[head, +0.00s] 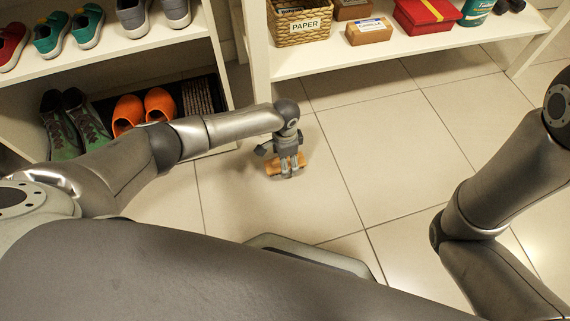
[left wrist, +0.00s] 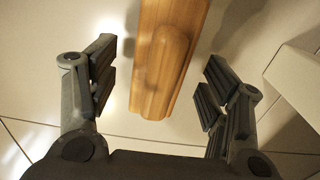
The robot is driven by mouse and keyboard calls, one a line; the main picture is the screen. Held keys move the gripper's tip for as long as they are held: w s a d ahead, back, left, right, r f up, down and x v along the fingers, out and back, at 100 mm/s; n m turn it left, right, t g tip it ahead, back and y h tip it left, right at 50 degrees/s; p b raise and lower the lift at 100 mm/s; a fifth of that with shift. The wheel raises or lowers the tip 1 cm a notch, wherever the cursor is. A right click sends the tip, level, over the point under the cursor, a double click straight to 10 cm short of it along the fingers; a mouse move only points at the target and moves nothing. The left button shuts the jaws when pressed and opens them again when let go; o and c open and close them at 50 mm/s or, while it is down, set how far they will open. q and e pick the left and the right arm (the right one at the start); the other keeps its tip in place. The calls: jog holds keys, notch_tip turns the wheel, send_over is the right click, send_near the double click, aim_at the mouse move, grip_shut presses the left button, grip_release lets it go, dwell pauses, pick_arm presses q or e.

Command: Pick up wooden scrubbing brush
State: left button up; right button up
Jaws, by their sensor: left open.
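The wooden scrubbing brush (head: 274,167) lies on the tiled floor, partly hidden behind my left gripper (head: 289,170) in the head view. In the left wrist view the brush (left wrist: 168,57) is a light brown wooden block with a raised rounded part along its top. My left gripper (left wrist: 158,85) is open and points down over the brush. The near end of the brush lies between the two fingers, with a gap on each side in the picture. I cannot tell the exact height of the fingers above it. My right gripper is not in view.
A left shelf unit (head: 130,44) holds sneakers, with green shoes (head: 75,124) and orange clogs (head: 144,108) in its lower cubby. A right shelf (head: 430,38) holds a PAPER basket (head: 300,22) and boxes. The floor (head: 365,145) around the brush is clear.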

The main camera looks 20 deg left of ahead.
pick_arm(q)
jog(key=c, duration=1.2)
jog(key=shift+o, duration=0.2)
jog(key=shift+r, duration=0.15)
